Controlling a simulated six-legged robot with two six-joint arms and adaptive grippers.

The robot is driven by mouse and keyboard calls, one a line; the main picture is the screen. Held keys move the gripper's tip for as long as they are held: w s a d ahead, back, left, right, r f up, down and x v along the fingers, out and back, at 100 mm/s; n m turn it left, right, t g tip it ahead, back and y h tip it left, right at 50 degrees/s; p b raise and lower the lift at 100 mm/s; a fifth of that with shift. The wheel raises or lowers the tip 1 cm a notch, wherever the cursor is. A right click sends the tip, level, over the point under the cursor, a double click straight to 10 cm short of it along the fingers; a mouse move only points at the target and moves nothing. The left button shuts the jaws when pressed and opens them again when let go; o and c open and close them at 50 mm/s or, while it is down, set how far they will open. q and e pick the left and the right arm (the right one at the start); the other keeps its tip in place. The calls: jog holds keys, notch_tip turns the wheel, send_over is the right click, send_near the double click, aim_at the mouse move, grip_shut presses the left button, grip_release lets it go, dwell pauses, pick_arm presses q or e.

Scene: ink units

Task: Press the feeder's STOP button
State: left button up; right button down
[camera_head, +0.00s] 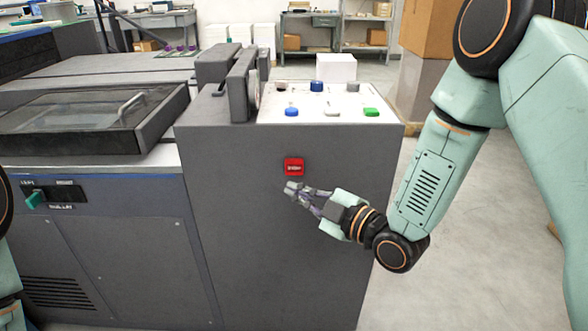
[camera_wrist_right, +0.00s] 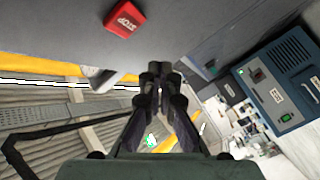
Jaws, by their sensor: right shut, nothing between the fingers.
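The red STOP button (camera_head: 294,167) is on the upper part of the grey feeder cabinet's (camera_head: 240,230) front face. It also shows in the right wrist view (camera_wrist_right: 124,19), with white lettering, at the top left. My right gripper (camera_head: 292,188) is in front of the cabinet, just below the button in the head view. Its fingers are shut and empty. In the right wrist view the fingertips (camera_wrist_right: 160,70) are together, below and right of the button, and do not cover it. No contact with the button is visible. My left gripper is not in view.
The cabinet's sloped white panel (camera_head: 318,102) carries several coloured buttons, above the red one. A white box stands behind it. Open floor (camera_head: 470,235) lies to the right.

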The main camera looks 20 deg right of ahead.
aim_at(286, 168)
jog(key=shift+w+d, duration=0.25)
jog(key=shift+w, duration=0.5)
jog(key=shift+w+d, duration=0.2)
jog(key=shift+w, duration=0.6)
jog(key=shift+w+d, duration=0.25)
jog(key=shift+w, duration=0.7)
jog(key=shift+w+d, duration=0.1)
jog(key=shift+w, duration=0.1)
jog(key=shift+w+d, duration=0.1)
jog(key=shift+w, duration=0.35)
dwell(0.3)
jog(key=shift+s, duration=0.1)
jog(key=shift+s+a, duration=0.2)
jog(key=shift+s, duration=0.55)
